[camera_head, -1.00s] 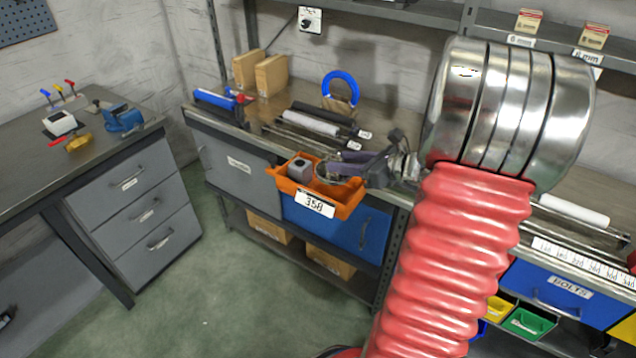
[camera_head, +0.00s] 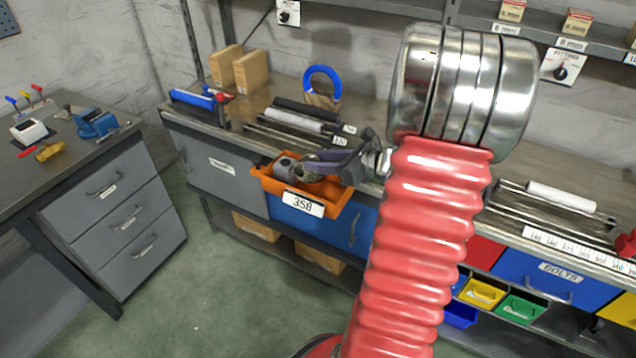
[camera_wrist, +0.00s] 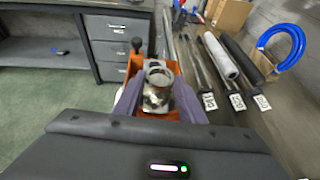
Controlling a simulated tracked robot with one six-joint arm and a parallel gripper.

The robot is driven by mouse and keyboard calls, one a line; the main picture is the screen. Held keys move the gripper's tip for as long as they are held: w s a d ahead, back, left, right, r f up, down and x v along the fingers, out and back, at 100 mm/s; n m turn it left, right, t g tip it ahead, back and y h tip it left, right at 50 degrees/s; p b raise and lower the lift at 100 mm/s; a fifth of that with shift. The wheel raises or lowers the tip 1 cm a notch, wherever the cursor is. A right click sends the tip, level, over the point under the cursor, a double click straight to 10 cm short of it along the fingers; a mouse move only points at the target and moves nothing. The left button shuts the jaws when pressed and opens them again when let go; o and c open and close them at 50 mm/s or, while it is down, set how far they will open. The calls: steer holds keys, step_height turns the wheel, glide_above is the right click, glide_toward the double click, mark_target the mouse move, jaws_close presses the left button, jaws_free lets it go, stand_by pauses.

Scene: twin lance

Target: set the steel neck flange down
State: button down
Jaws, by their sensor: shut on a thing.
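The steel neck flange (camera_wrist: 157,88) is a short shiny metal piece with a round open neck. My gripper (camera_wrist: 158,104) is shut on it, with a purple-grey finger on either side. In the head view my gripper (camera_head: 312,166) is at the right part of an orange bin (camera_head: 328,209) labelled 358, and the flange (camera_head: 308,172) shows between the fingers. I cannot tell whether the flange touches the bin. The bin (camera_wrist: 170,116) also shows behind and around the flange in the wrist view. The fingers hide part of the flange.
A grey part (camera_head: 286,165) sits in the bin's left side. The bin is at the front edge of the workbench (camera_head: 240,128). Rods and rolls (camera_head: 296,120) lie behind it, with a blue ring (camera_head: 322,80). A drawer desk (camera_head: 118,205) stands left, with open floor between.

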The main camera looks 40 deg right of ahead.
steer(key=shift+f, duration=1.75)
steer(key=shift+f, duration=1.85)
steer(key=c, duration=1.2)
jaws_free()
steer(key=shift+f, duration=0.1)
steer(key=shift+o, duration=0.2)
steer(key=v, duration=1.2)
